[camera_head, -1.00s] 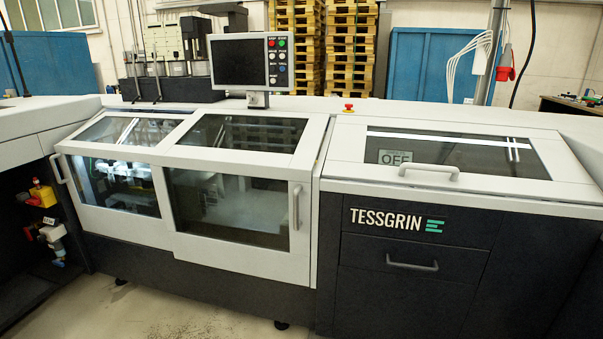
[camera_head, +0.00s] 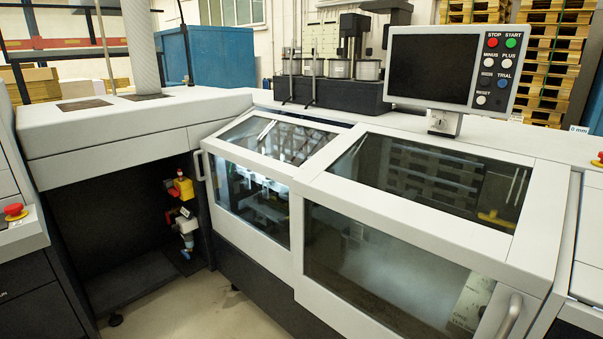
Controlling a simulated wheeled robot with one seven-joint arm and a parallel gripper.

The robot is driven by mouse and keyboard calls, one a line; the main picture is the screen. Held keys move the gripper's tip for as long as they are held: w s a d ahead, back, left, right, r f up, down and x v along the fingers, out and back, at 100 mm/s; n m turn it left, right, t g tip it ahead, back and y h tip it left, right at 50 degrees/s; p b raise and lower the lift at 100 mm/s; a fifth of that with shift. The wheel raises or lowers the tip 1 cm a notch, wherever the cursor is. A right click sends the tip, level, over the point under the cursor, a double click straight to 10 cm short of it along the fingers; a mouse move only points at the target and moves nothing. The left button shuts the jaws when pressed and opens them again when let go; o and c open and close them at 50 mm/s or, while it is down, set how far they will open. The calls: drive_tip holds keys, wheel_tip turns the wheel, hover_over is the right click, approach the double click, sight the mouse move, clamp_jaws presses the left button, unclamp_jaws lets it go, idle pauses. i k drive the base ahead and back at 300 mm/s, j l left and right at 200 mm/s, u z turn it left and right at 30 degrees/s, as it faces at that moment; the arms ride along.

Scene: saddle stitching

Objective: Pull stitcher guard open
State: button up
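The stitcher guard is a pair of light grey framed covers with dark windows on the machine. The left cover (camera_head: 296,170) has a vertical handle (camera_head: 198,165) at its left edge, and lit machinery shows behind its glass. The right cover (camera_head: 315,190) has a vertical handle (camera_head: 509,318) at its lower right, partly cut off by the picture's bottom edge. Both covers look closed. I cannot tell which cover the task means. My gripper is not in view.
A control screen with buttons (camera_head: 450,70) stands on the machine's back right. A dark recess (camera_head: 125,235) with yellow and red fittings (camera_head: 181,188) opens at the left. A red emergency button (camera_head: 14,211) is at the far left. Bare floor (camera_head: 215,305) lies in front.

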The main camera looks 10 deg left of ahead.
sight(250, 172)
drive_tip(key=i+j+u, duration=0.2)
drive_tip(key=i+u, duration=0.6)
drive_tip(key=u, duration=0.15)
drive_tip(key=i+u, duration=0.45)
drive_tip(key=i, duration=0.8)
drive_tip(key=i+j, duration=0.1)
drive_tip(key=i, duration=0.7)
drive_tip(key=i+z, duration=0.1)
drive_tip(key=i, duration=0.75)
drive_tip(key=j, duration=0.05)
